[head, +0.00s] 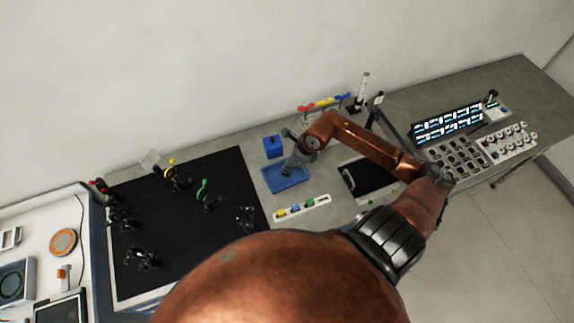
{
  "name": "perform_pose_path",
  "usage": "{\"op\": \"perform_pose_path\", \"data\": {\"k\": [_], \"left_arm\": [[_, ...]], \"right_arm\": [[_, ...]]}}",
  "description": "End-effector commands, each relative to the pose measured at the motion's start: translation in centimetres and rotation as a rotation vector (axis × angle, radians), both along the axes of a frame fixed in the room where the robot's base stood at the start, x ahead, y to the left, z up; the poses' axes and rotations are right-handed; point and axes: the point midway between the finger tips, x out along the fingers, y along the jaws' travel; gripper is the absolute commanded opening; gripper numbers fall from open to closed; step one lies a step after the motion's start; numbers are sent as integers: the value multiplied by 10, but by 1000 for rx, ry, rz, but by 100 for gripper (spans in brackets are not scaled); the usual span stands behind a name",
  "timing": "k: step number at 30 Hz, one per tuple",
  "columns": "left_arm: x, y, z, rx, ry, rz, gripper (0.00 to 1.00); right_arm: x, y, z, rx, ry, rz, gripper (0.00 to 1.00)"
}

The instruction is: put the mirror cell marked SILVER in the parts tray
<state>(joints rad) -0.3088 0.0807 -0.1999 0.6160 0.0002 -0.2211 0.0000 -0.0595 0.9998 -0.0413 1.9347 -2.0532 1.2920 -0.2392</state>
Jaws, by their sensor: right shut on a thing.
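A shallow blue tray (285,187), which looks like the parts tray, lies on the grey bench right of the black board. My right gripper (293,166) reaches in from the right and points down over this tray. It is shut on a small part that its fingers and wrist mostly hide. I cannot read a SILVER mark or tell how high the part is above the tray floor. Small black-mounted optics stand on the black board, one with a green ring (203,190) and one with a yellow top (172,168); their labels are too small to read. My left gripper is not in view.
A blue box (272,147) stands just behind the tray. A white strip with coloured blocks (302,208) lies in front of it. A rack with coloured pieces (324,103) stands behind my right arm. The black board (222,165) has bare areas. A lit panel (447,123) is far right.

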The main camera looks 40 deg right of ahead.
Motion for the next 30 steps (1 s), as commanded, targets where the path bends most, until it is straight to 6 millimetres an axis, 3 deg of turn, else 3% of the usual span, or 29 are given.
{"op": "perform_pose_path", "data": {"k": [5, 6, 13, 23, 30], "left_arm": [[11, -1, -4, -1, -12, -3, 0], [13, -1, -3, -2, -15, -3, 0], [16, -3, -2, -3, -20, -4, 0], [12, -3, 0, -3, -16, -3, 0], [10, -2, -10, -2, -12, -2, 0]], "right_arm": [[0, 0, -3, 0, 0, 1, 0], [0, 0, -3, 0, 0, 0, 12], [0, 0, -2, 0, 0, 0, 27], [0, 0, 0, 0, 0, 0, 28], [-11, -8, 28, -6, -1, 1, 28]]}}
